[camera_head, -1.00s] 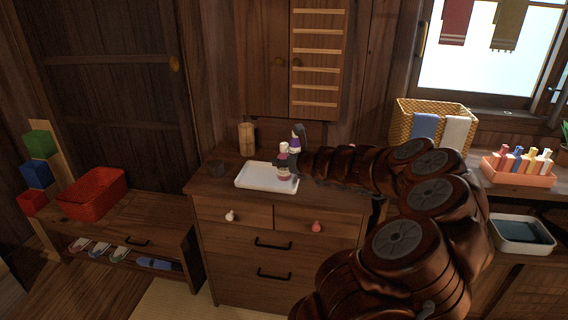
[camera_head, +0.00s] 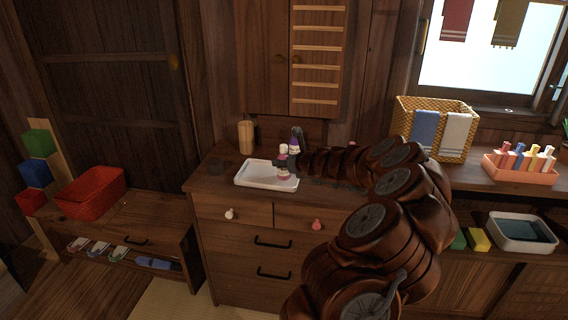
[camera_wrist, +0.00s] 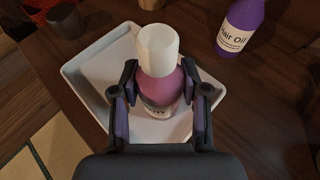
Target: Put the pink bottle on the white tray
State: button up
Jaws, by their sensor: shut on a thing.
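The pink bottle (camera_wrist: 160,88) has a white cap and a label. It stands upright between the two fingers of my gripper (camera_wrist: 160,97), which is shut on it. In the wrist view the bottle overlaps the white tray (camera_wrist: 90,72), over its right part. I cannot tell whether its base touches the tray. In the head view the pink bottle (camera_head: 283,170) is at the right end of the white tray (camera_head: 262,184), and my gripper (camera_head: 285,162) reaches it from the right.
A purple hair oil bottle (camera_wrist: 240,25) stands just behind and right of the tray. A wicker basket with towels (camera_head: 450,128) stands at the right.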

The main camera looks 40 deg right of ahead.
jog(key=o, duration=1.3)
jog(key=shift+c, duration=0.2)
jog(key=shift+r, duration=0.1)
jog(key=shift+s+r, duration=0.15)
jog(key=shift+s, duration=0.15)
jog(key=p+v, duration=0.2)
jog(key=v, duration=0.9)
jog(key=shift+s, duration=0.2)
jog(key=shift+a, duration=0.15)
